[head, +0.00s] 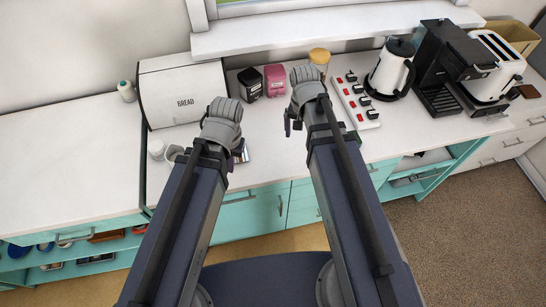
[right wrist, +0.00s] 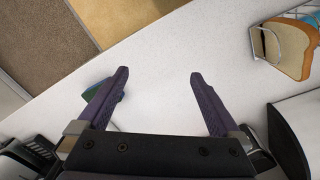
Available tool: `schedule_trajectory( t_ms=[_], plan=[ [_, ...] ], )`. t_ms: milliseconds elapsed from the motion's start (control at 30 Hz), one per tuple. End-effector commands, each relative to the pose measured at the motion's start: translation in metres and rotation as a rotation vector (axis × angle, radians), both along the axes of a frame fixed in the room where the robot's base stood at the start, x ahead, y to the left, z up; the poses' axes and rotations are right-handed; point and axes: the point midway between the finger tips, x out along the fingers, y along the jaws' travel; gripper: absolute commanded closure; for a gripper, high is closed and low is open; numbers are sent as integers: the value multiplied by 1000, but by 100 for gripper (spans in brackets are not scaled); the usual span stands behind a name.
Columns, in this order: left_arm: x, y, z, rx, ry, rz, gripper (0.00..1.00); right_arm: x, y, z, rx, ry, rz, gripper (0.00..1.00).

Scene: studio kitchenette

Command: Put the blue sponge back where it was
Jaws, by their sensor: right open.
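In the right wrist view a small blue-green piece (right wrist: 117,97) shows beside and behind the left-hand finger, low over the white counter. It may be the blue sponge; most of it is hidden by the finger. I see no clear sponge in the head view. My right gripper (right wrist: 158,75) is open, with bare counter between its fingertips. In the head view it is over the counter (head: 80,150), in front of the pink canister. My left gripper (head: 222,140) is over the counter in front of the bread bin; its fingers are mostly hidden by the arm.
The bread bin (head: 185,92), black canister (head: 250,84), pink canister (head: 275,80), power strip (head: 355,102), kettle (head: 391,70), coffee machine (head: 452,65) and toaster (head: 496,68) stand along the back. Bread in a wire rack (right wrist: 287,45) is right of my right gripper.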

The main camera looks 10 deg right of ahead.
Motion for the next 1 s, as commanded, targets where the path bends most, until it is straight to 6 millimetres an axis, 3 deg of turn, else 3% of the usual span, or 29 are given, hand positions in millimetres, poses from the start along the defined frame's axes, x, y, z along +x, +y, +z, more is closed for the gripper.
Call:
schedule_trajectory(
  t_ms=[33,100,300,500,1000],
  plan=[
    [0,0,0,0,0,0,100,-20,26,0,-6,10,148,0],
    [0,0,0,0,0,0,100,-38,53,0,-13,23,337,0],
    [0,0,0,0,0,0,100,-73,98,1,-27,51,703,0],
    [0,0,0,0,0,0,100,-83,110,1,-30,60,813,0],
    [0,0,0,0,0,0,100,-82,110,1,-29,60,811,0]
  ],
)
